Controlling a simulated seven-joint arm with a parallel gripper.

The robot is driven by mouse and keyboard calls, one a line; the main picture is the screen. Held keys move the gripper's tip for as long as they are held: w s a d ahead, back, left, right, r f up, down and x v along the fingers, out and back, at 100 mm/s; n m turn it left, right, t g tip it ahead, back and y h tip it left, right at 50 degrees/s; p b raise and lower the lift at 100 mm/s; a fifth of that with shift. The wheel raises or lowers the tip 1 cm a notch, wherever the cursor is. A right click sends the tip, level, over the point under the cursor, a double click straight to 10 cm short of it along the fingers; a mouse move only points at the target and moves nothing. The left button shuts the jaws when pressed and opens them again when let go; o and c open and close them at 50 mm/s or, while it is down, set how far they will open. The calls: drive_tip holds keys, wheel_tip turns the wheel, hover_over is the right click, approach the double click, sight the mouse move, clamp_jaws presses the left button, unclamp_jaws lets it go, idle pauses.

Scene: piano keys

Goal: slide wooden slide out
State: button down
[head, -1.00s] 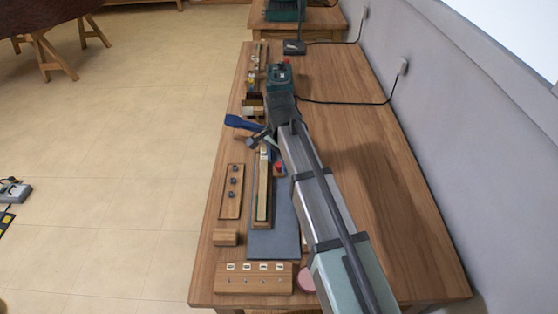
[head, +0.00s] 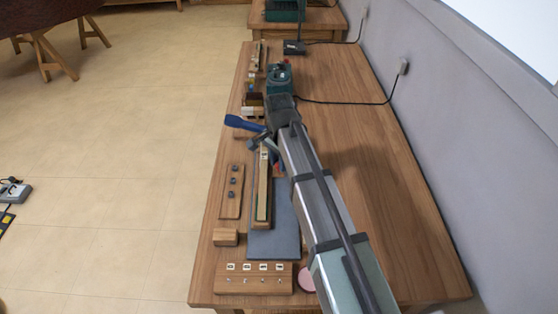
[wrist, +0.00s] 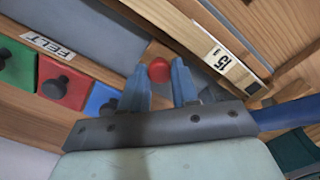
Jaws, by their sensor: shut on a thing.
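My gripper (wrist: 158,77) shows in the wrist view with two blue fingers closed around a small red round knob (wrist: 159,70). What the knob is fixed to is hidden by the fingers. A long pale wooden bar (wrist: 207,46) with a white number label lies just beyond and to the right of the fingers. In the head view this bar (head: 263,190) lies lengthwise in a dark-edged holder, with its far end beside my gripper. My fingertips are mostly hidden there behind my arm. I cannot tell which wooden part is the slide.
Green, red and blue blocks with black knobs (wrist: 63,80) sit beside a FELT label (wrist: 48,45). A blue-handled tool (head: 240,122) lies left of my gripper. A grey mat (head: 284,225) lies near the front. The table's right side (head: 400,210) is clear.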

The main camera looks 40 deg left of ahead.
idle(0.3)
drive_tip(key=s+d, duration=0.5)
drive_tip(key=shift+s+d, duration=0.15)
drive_tip(key=shift+s, duration=0.05)
drive_tip(key=c, duration=0.8)
unclamp_jaws()
drive_tip(key=shift+c, duration=0.2)
drive_tip(key=shift+r, duration=0.1)
drive_tip(key=shift+w+r, duration=0.1)
drive_tip(key=shift+r, duration=0.55)
wheel_tip(320, 180, up, 12)
drive_tip(key=shift+r, duration=0.15)
